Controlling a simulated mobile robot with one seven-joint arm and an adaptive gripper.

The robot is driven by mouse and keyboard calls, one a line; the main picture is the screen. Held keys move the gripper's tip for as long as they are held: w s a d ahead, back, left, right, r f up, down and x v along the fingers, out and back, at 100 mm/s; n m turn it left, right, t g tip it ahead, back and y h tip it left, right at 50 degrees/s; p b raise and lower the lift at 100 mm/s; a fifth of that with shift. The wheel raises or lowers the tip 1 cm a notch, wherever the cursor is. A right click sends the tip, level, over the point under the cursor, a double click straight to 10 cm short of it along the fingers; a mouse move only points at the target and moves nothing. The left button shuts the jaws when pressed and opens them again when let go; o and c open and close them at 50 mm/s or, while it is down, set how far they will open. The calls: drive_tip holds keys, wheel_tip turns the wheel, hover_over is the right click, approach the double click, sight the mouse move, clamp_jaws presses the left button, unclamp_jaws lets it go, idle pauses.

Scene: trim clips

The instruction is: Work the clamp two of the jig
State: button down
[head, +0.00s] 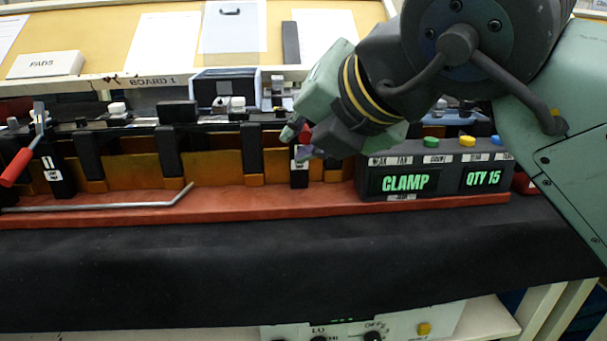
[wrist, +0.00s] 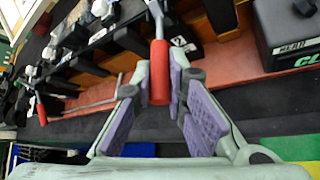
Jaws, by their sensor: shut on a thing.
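My gripper (head: 297,142) is at the jig (head: 240,200), just left of the display box. In the wrist view my gripper (wrist: 161,84) has its purple-padded fingers on both sides of the red handle (wrist: 159,66) of clamp two, shut on it. The handle's metal lever runs up to the clamp, beside a white label reading 2 (wrist: 178,42). In the head view my gripper hides most of this clamp; its post label (head: 302,153) shows. Clamp one, with a red handle (head: 17,167), stands at the far left of the jig, its lever raised at a slant.
The display box (head: 432,178) reads CLAMP and QTY 15, close right of my gripper. A bent metal rod (head: 110,204) lies along the jig's red front ledge. The black mat (head: 250,265) in front is clear. A PADS box (head: 45,65) sits behind at left.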

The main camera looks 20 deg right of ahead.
drive_tip(key=f+t+b, duration=0.1)
drive_tip(key=t+b, duration=0.1)
drive_tip(key=b, duration=0.3)
drive_tip(key=f+n+t+b, duration=0.1)
drive_tip(key=f+t+b, duration=0.1)
drive_tip(key=b, duration=0.4)
drive_tip(key=shift+w+f, duration=0.2)
drive_tip(key=shift+f, duration=0.1)
drive_tip(key=shift+t+b, duration=0.4)
drive_tip(key=shift+r, duration=0.1)
drive_tip(key=c, duration=1.6)
unclamp_jaws()
drive_tip(key=shift+w+d, duration=0.1)
